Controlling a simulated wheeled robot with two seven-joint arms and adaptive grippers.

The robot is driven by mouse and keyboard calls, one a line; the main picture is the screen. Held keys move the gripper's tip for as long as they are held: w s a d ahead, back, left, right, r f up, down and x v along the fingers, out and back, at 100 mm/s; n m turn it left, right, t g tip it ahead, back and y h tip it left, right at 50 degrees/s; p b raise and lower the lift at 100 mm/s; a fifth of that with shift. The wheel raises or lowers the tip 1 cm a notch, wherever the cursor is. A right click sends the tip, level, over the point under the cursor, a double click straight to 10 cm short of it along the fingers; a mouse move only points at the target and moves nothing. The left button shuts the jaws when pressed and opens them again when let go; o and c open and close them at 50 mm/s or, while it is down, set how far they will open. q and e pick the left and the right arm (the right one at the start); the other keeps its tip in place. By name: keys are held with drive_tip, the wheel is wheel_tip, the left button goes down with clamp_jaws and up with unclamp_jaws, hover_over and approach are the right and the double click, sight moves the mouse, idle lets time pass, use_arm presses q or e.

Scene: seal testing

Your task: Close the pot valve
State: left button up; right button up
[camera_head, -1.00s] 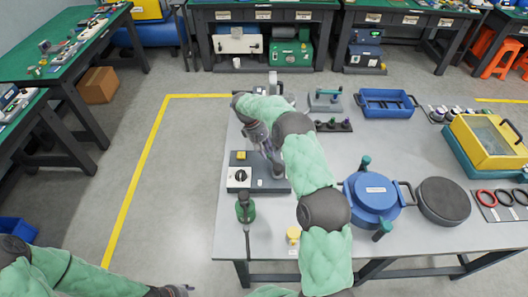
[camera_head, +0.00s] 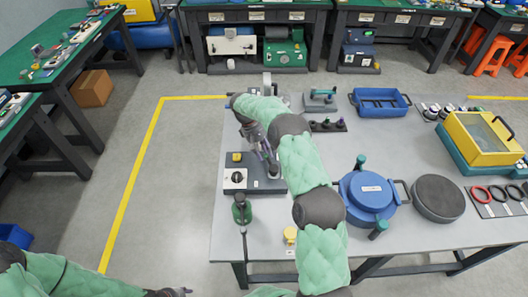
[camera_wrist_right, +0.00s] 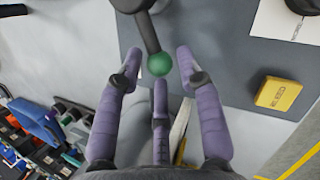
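The blue pot (camera_head: 368,194) stands on the grey table, with green-topped fittings at its back and front. My right gripper (camera_head: 268,163) is left of the pot, above a dark base plate (camera_head: 270,186) with a yellow block and a black knob. In the right wrist view, my right gripper (camera_wrist_right: 156,72) has its purple fingers spread apart. A dark lever with a green ball end (camera_wrist_right: 159,64) reaches between the fingertips; I cannot tell whether they touch it. My left gripper (camera_head: 178,292) is at the bottom edge, too small to read.
A round dark disc (camera_head: 438,197) lies right of the pot. A blue tray (camera_head: 381,101) and a yellow-lidded box (camera_head: 487,136) are farther back and right. A green-headed tool (camera_head: 241,210) stands at the near left table edge.

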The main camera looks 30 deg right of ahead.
drive_tip(key=shift+r, duration=0.15)
drive_tip(key=v, duration=1.1)
drive_tip(key=shift+w+r, duration=0.25)
drive_tip(key=shift+r, duration=0.05)
drive_tip(key=shift+a, duration=0.15)
